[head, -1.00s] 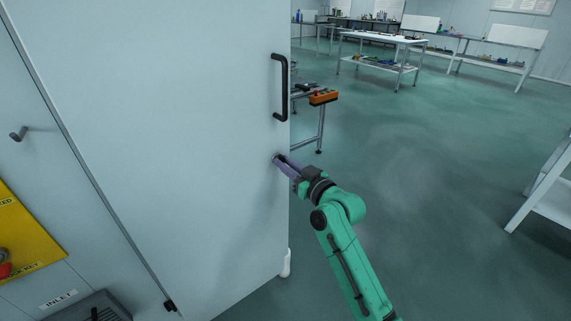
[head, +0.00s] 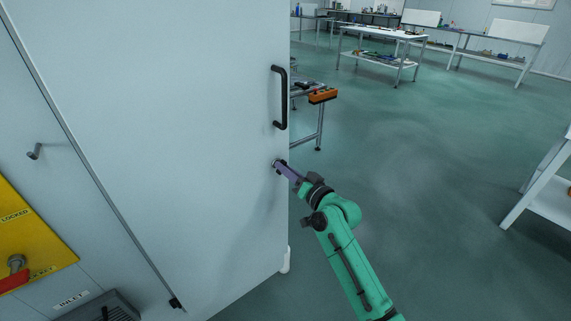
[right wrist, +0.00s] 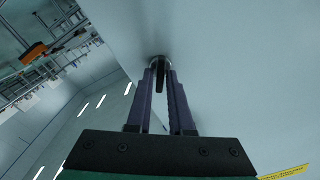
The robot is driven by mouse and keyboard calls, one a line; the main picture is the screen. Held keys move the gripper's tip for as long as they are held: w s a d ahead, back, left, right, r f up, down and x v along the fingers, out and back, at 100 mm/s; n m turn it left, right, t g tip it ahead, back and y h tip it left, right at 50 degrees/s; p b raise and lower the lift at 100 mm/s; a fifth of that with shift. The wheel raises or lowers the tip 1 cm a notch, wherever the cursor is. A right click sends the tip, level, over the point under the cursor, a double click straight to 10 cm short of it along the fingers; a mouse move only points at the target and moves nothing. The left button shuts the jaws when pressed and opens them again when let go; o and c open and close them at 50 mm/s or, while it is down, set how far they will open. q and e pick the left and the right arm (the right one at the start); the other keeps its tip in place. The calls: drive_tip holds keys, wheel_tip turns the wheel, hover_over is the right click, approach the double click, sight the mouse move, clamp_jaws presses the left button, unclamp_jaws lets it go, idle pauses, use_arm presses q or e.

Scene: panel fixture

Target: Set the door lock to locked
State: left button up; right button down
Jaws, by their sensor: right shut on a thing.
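The door lock (head: 277,163) is a small round fitting with a turn piece, low near the free edge of the large pale door (head: 170,130). My left gripper is not in view.
A black door handle (head: 282,97) stands out above the lock. At the left is a yellow panel (head: 40,244) marked LOCKED, with a red handle (head: 12,281). A bench with an orange item (head: 322,96) stands behind the door edge.

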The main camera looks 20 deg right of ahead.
drive_tip(key=shift+d+f+m+p, duration=0.1)
drive_tip(key=shift+m+p, duration=2.2)
drive_tip(key=shift+m, duration=3.4)
drive_tip(key=c, duration=0.9)
unclamp_jaws()
drive_tip(key=shift+f, duration=0.1)
drive_tip(key=shift+c, duration=0.2)
